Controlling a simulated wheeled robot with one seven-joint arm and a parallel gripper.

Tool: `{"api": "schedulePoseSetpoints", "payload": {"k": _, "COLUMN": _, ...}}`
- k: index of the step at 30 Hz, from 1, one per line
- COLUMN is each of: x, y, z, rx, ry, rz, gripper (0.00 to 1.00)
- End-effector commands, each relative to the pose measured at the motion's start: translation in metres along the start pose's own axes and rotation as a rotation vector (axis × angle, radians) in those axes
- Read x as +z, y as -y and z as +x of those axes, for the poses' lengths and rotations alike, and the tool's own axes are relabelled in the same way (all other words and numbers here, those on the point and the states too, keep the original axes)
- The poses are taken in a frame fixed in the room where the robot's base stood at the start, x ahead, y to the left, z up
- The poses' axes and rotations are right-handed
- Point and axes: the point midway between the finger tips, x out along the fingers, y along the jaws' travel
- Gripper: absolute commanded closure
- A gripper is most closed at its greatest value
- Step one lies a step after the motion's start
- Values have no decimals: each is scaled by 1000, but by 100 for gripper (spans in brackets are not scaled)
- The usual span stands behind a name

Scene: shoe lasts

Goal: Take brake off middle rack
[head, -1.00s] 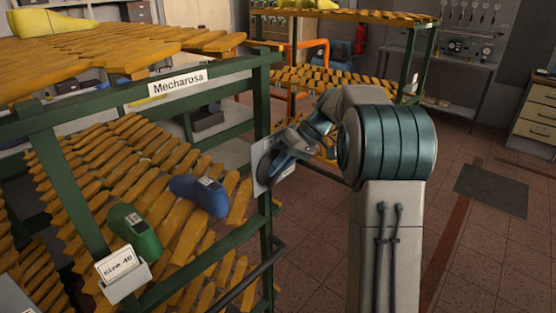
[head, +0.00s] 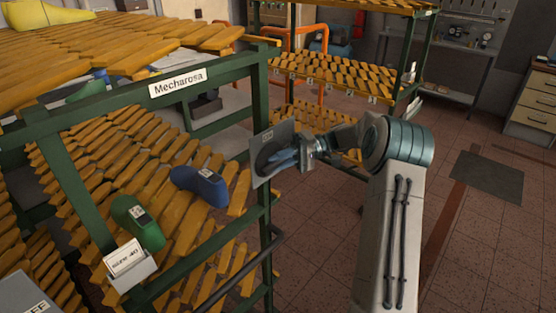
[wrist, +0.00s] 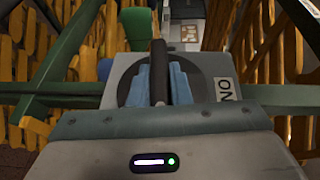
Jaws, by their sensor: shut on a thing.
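The brake is a grey plate (head: 284,131) with a dark round dial, at the right corner post of the near green rack (head: 215,85). In the wrist view the brake's dark handle (wrist: 158,58) stands upright across the dial, and a label reading ON, upside down, lies on the plate to the right. My gripper (head: 280,161) is at the dial. In the wrist view its blue fingers (wrist: 158,84) are shut on the handle, one on each side. The fingers hide part of the dial.
A blue shoe last (head: 205,189) and a green one (head: 137,222) lie on the rack's wooden slats beside a size card (head: 126,260). Another slatted rack (head: 330,75) stands behind. The floor to the right is open, with a dark mat (head: 488,176).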

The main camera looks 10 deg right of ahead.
Motion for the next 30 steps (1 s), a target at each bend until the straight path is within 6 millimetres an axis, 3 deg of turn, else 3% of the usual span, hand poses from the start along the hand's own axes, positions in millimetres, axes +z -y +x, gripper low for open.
{"api": "schedulePoseSetpoints", "payload": {"k": 9, "x": 0, "y": 0, "z": 0, "rx": -96, "ry": -1, "rz": 38, "gripper": 100}}
{"api": "schedulePoseSetpoints", "payload": {"k": 24, "x": 0, "y": -1, "z": 0, "rx": -111, "ry": -1, "rz": 45, "gripper": 100}}
{"api": "schedulePoseSetpoints", "payload": {"k": 25, "x": 0, "y": -1, "z": 0, "rx": -111, "ry": -1, "rz": 45, "gripper": 77}}
{"api": "schedulePoseSetpoints", "payload": {"k": 27, "x": 0, "y": -1, "z": 0, "rx": -111, "ry": -1, "rz": 45, "gripper": 61}}
{"api": "schedulePoseSetpoints", "payload": {"k": 30, "x": 0, "y": -1, "z": 0, "rx": -110, "ry": -1, "rz": 45, "gripper": 61}}
